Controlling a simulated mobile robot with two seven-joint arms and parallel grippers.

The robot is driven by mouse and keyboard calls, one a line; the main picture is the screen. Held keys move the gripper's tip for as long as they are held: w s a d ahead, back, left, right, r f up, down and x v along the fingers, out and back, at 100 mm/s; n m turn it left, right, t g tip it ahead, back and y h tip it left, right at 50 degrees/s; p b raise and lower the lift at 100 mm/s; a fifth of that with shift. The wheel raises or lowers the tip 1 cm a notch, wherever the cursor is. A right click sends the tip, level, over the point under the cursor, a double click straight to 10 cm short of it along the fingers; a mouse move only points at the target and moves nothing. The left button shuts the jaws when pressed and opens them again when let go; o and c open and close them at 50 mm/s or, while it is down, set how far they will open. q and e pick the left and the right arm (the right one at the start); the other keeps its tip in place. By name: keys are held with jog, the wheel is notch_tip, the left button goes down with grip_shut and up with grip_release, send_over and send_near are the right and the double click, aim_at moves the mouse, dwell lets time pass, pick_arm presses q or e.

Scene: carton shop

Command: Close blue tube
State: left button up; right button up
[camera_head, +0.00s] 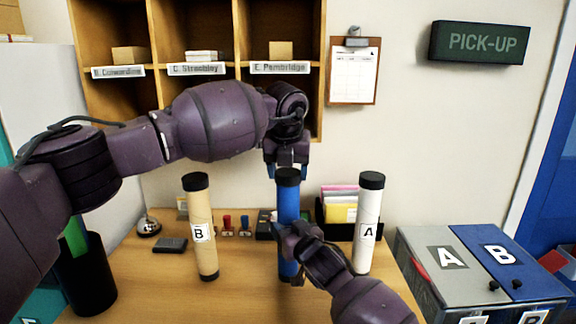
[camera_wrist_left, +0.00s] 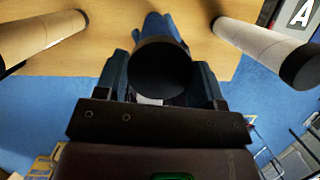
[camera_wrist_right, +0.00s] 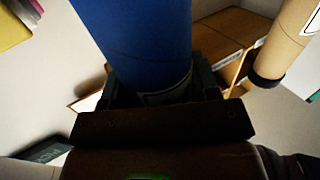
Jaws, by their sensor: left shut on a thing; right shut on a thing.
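The blue tube (camera_head: 288,200) stands upright on the wooden table in the middle of the head view, with a black cap (camera_head: 288,175) on its top end. My left gripper (camera_head: 288,168) comes from above and is shut on the black cap, which also shows between its fingers in the left wrist view (camera_wrist_left: 161,68). My right gripper (camera_head: 293,250) is shut around the lower part of the blue tube, which fills the middle of the right wrist view (camera_wrist_right: 140,40). Whether the cap is fully seated is hard to tell.
A tan tube marked B (camera_head: 202,255) stands left of the blue tube and a white tube marked A (camera_head: 366,215) stands right. A file holder (camera_head: 340,203), a bell (camera_head: 149,227) and small items sit at the back. Bins (camera_head: 460,265) stand at the right.

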pick_arm(q)
jog(key=shift+f, duration=0.7)
dwell(0.6)
jog(key=o, duration=1)
jog(key=shift+r, duration=0.1)
jog(key=v, duration=1.2)
pick_arm(e)
jog(key=o, duration=1.4)
jog(key=shift+c, duration=0.2)
